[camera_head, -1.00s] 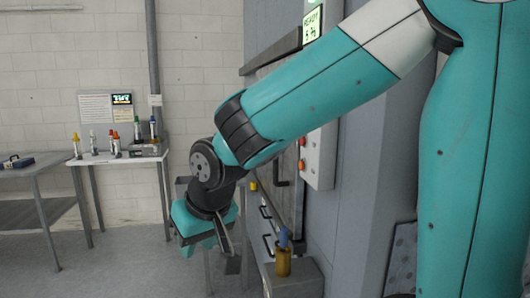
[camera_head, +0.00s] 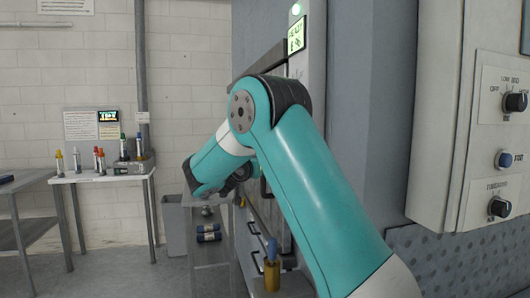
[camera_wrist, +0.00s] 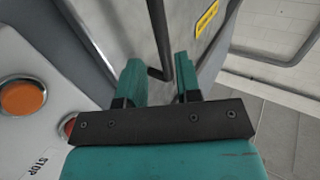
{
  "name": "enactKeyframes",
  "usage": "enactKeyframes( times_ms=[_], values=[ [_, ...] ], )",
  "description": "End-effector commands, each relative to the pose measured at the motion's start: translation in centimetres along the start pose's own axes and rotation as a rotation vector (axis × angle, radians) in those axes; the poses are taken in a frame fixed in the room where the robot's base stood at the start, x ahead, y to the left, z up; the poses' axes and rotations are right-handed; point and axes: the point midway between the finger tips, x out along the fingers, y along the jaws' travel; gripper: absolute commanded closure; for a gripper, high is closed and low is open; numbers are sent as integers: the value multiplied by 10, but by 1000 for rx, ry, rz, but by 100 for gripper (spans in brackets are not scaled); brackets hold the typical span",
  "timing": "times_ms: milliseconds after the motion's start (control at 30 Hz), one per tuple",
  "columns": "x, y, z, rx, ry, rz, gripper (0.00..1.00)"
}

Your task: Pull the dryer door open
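The dryer door (camera_wrist: 190,22) is a pale metal panel with a yellow label in the wrist view. Its dark bar handle (camera_wrist: 157,35) runs down from the top edge and bends at its lower end. My gripper (camera_wrist: 160,78) is open, its two teal fingers apart. The handle's lower end shows between the fingers, with a visible gap on each side; I cannot tell how deep it sits between them. In the head view my arm covers most of the door, and my fingers cannot be made out.
A panel with an orange button (camera_wrist: 22,97) and a red button (camera_wrist: 68,127) is close on the left. A gold holder (camera_head: 272,277) stands low beside my arm. A side table (camera_head: 105,175) with several bottles is by the back wall. Floor (camera_head: 120,270) is clear at left.

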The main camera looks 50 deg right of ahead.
Motion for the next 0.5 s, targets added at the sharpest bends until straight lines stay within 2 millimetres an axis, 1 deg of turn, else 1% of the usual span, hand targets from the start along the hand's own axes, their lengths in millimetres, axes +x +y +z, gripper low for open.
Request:
enactKeyframes(
  times_ms=[33, 200, 400, 500],
  values=[
    [13, 1, -5, -1, 0, 4, 68],
    [52, 2, -4, 0, -1, 4, 68],
    [88, 0, -3, 0, 0, 1, 68],
    [99, 0, -2, 0, -1, 0, 68]
  ],
)
